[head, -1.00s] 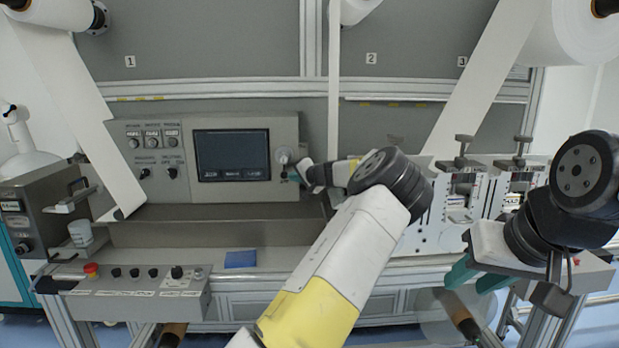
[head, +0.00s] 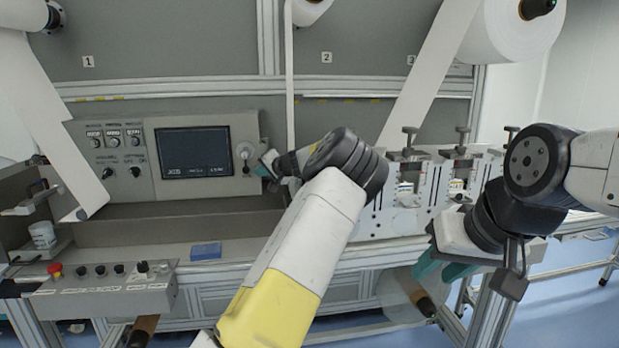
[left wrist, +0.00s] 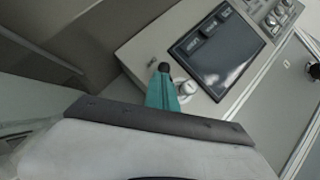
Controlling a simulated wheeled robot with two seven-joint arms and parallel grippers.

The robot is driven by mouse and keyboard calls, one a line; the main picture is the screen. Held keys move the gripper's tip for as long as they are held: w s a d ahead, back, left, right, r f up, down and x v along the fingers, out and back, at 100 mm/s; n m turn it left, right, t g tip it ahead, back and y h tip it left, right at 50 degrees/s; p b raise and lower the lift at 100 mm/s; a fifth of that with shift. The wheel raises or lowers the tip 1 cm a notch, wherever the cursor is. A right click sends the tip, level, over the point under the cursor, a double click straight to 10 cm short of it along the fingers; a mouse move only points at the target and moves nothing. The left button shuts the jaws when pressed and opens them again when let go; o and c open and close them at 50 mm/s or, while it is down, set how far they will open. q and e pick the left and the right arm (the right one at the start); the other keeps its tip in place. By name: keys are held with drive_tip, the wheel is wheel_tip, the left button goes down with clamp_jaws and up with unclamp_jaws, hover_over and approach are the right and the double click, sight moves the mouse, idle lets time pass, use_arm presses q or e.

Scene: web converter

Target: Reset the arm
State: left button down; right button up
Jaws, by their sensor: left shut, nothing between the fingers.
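My left gripper (head: 268,166) is near the right end of the grey control panel, beside its round white knob (head: 245,150). In the left wrist view its teal fingers (left wrist: 161,92) are together and empty, with the knob (left wrist: 187,88) just to their right; I cannot tell whether they touch the panel. My left arm reaches in from the bottom middle. My right gripper (head: 440,268) has teal fingers pointing down and left, in front of the machine's right side. Its two fingers look spaced apart, with nothing seen between them.
The panel (head: 215,128) carries a dark screen (head: 195,152) and several small knobs. A lower button box (head: 105,295) has a red button (head: 55,269). A blue block (head: 206,251) lies on the ledge. Clamp units (head: 408,180) stand behind my right gripper. White web strips hang above.

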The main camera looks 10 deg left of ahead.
use_arm(q)
drive_tip(key=s+a+f+n+g+h, duration=0.2)
drive_tip(key=s+a, duration=0.1)
drive_tip(key=s, duration=0.5)
drive_tip(key=s+a+f+n+g+h, duration=0.2)
drive_tip(key=s+n+h, duration=0.1)
drive_tip(key=s, duration=0.6)
drive_tip(key=s+d+r+m+h, duration=0.1)
drive_tip(key=s+d+r+h, duration=0.1)
drive_tip(key=s+d, duration=0.4)
drive_tip(key=s+d+r+m+h, duration=0.1)
drive_tip(key=s+d, duration=0.6)
drive_tip(key=s, duration=1)
drive_tip(key=s+d+r+m+h, duration=0.1)
drive_tip(key=s+d+r+h, duration=0.2)
drive_tip(key=s, duration=0.9)
drive_tip(key=d+h, duration=0.1)
drive_tip(key=d, duration=0.2)
drive_tip(key=shift+d+t+h, duration=0.3)
drive_tip(key=shift+t, duration=0.1)
drive_tip(key=shift+r, duration=0.1)
